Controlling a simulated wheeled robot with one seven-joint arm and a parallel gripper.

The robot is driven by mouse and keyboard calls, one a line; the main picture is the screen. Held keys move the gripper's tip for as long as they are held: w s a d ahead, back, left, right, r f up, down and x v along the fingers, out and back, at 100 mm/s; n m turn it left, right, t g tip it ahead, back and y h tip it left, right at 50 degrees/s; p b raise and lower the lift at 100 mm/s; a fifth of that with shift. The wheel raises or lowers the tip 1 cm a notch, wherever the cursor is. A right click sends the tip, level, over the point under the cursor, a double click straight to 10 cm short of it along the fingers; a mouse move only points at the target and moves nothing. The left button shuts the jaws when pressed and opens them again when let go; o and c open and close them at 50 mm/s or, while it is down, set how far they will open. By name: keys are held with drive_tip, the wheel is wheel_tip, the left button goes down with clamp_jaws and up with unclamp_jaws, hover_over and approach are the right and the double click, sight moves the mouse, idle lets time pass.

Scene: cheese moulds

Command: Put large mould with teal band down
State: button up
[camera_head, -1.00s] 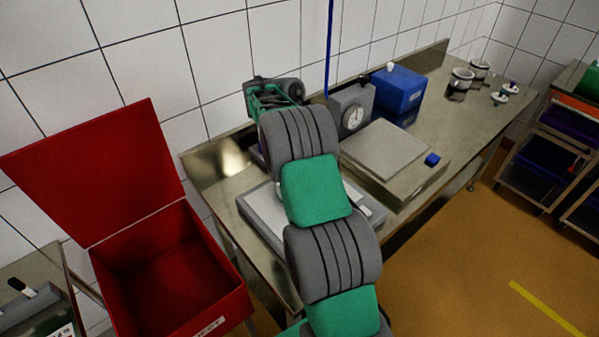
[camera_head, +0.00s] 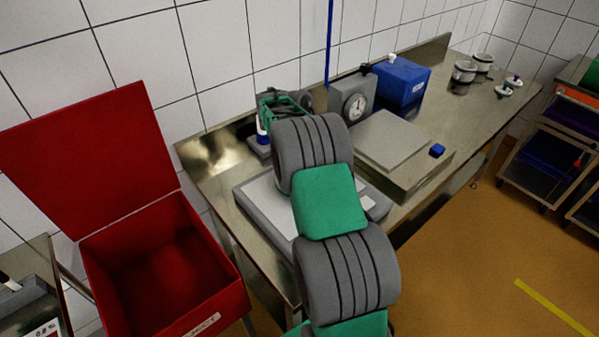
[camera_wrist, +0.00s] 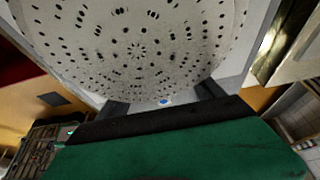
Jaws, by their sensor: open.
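A large, pale, round mould with many dark holes (camera_wrist: 140,45) fills the top of the wrist view. No teal band shows on it there. My gripper (camera_wrist: 163,98) is open, its two dark fingertips apart at the mould's near edge; whether they touch it I cannot tell. A small blue spot (camera_wrist: 165,101) shows between the fingers. In the head view my arm hides the mould, and my gripper's fingers are hidden too.
A grey flat-topped unit (camera_head: 262,205) lies under my arm on the steel bench (camera_head: 470,125). Right of it stand a scale with a dial (camera_head: 354,106), a blue box (camera_head: 402,84) and small pots (camera_head: 464,74). An open red bin (camera_head: 165,270) stands at left.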

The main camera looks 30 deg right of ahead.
clamp_jaws()
idle(0.7)
